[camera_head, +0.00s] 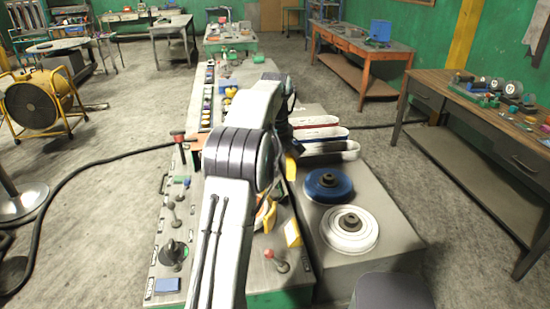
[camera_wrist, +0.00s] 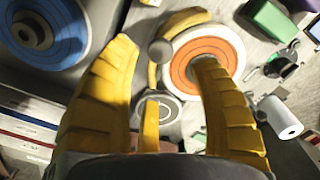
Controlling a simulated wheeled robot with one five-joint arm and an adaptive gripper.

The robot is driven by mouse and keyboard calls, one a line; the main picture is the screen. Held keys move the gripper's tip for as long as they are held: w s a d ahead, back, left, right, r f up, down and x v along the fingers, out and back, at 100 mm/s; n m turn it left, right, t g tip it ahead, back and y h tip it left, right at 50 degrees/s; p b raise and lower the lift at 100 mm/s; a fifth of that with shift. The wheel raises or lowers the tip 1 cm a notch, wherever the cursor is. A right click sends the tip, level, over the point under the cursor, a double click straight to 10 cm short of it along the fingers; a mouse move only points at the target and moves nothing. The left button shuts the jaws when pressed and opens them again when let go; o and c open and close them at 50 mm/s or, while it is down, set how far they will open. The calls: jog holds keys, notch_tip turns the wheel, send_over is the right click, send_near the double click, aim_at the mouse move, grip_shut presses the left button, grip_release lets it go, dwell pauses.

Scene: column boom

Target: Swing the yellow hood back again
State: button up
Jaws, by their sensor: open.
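The yellow hood (camera_wrist: 184,21) shows in the wrist view as a curved band along the upper left edge of an orange-and-white disc (camera_wrist: 207,42). A grey round knob (camera_wrist: 160,50) sits by the hood. My gripper (camera_wrist: 163,53) is open; its two yellow fingers lie left and right of the knob, and I cannot tell whether either touches it. The right finger covers part of the disc. In the head view my arm hides most of the hood and disc; one yellow finger of my gripper (camera_head: 291,169) shows beside the arm.
A blue disc (camera_head: 328,185) and a white disc (camera_head: 350,229) lie on the grey bench right of my arm. Levers with red knobs (camera_head: 281,266) stand on the panel. A wooden bench (camera_head: 470,120) stands at right, a yellow fan (camera_head: 35,105) at left.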

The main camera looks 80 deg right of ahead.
jog(key=shift+r, duration=2.8)
